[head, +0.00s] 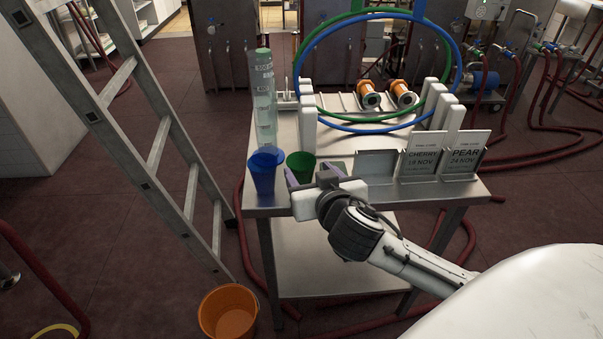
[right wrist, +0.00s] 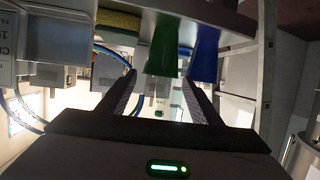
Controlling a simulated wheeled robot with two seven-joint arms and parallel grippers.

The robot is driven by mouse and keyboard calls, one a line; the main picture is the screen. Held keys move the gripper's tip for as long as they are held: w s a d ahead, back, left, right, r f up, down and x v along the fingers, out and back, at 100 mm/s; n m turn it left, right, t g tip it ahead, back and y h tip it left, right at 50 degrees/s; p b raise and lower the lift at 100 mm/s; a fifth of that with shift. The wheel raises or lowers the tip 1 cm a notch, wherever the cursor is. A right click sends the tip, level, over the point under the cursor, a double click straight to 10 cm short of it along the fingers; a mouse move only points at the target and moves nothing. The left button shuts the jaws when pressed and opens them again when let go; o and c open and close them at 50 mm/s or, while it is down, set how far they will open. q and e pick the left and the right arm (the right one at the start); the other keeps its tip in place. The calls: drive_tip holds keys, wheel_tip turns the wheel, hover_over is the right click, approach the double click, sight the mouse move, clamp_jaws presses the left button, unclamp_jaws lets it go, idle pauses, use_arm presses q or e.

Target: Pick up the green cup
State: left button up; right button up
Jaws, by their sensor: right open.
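The green cup (head: 301,165) stands upright near the front left of the metal table, just right of the blue cup (head: 263,173). My right gripper (head: 313,175) is open at the table's front edge, close in front of the green cup, and partly hides its lower part. In the right wrist view, which looks upside down, the green cup (right wrist: 162,48) lies between the lines of the open fingers (right wrist: 158,77), just ahead of the tips. No grip on it shows. The blue cup (right wrist: 205,50) is close beside one finger. My left gripper is not in view.
A tall clear measuring cylinder (head: 264,105) stands behind the cups. Cards reading CHERRY (head: 419,158) and PEAR (head: 466,156) stand at the table's right. Blue and green hoses (head: 300,62) loop behind. A ladder (head: 140,150) and an orange bucket (head: 228,312) are left.

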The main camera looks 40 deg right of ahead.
sight(298, 160)
drive_tip(key=x, duration=0.6)
drive_tip(key=shift+w+f, duration=0.2)
drive_tip(key=shift+w, duration=0.2)
drive_tip(key=c, duration=0.7)
